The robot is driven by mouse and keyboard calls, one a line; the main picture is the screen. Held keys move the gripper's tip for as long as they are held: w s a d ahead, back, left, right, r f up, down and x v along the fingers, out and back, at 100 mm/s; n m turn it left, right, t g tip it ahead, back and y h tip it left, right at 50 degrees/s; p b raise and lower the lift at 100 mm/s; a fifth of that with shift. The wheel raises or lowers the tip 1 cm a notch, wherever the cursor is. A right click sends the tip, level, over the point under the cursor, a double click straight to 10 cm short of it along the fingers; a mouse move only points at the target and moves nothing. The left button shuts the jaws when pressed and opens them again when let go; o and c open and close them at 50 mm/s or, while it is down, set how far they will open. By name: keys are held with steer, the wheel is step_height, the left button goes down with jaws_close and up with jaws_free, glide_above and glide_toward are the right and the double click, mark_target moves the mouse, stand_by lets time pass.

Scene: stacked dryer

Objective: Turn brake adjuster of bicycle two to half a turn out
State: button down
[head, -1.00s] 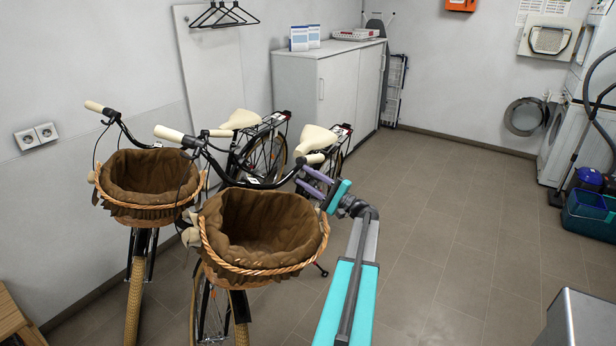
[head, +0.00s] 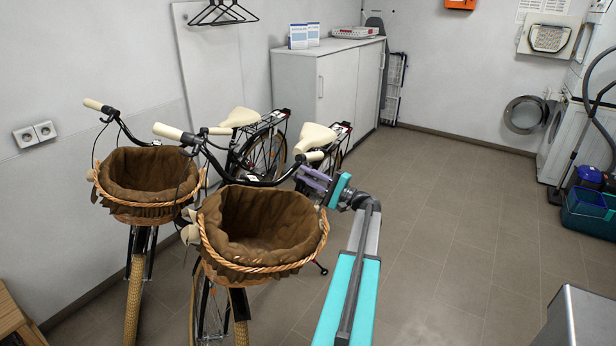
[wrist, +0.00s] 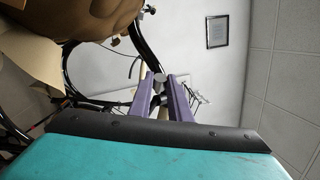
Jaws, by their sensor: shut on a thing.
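Two bicycles with lined wicker baskets stand side by side. My gripper (head: 310,179) is at the handlebar of the nearer bicycle (head: 262,232), by its cream grip on the right side. In the wrist view my gripper's two purple fingers (wrist: 163,82) close on a small round grey knob (wrist: 160,77) beside the black handlebar (wrist: 147,48). This knob looks like the brake adjuster; it is too small to make out in the head view. Its turn position cannot be read.
The other bicycle (head: 145,185) stands close on the left, by the wall. A grey-white cabinet (head: 335,85) is behind. An open round washer door (head: 525,114) and a blue tub (head: 588,212) are at the right. The tiled floor between is clear.

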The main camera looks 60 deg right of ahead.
steer(key=shift+r+n+g+y, duration=0.2)
steer(key=shift+n+g, duration=0.3)
steer(key=shift+g, duration=0.35)
steer(key=shift+r+n+g+y, duration=0.1)
steer(key=shift+n+g+y, duration=0.3)
steer(key=shift+g, duration=0.45)
steer(key=c, duration=1.6)
jaws_free()
steer(key=shift+c, duration=0.2)
steer(key=shift+s+d, duration=0.1)
steer(key=shift+s, duration=0.05)
steer(key=s+d+b, duration=0.1)
steer(key=s+b, duration=0.2)
steer(key=s, duration=1)
steer(key=shift+s+d+r, duration=0.25)
steer(key=shift+d+r, duration=0.1)
steer(key=shift+r, duration=0.05)
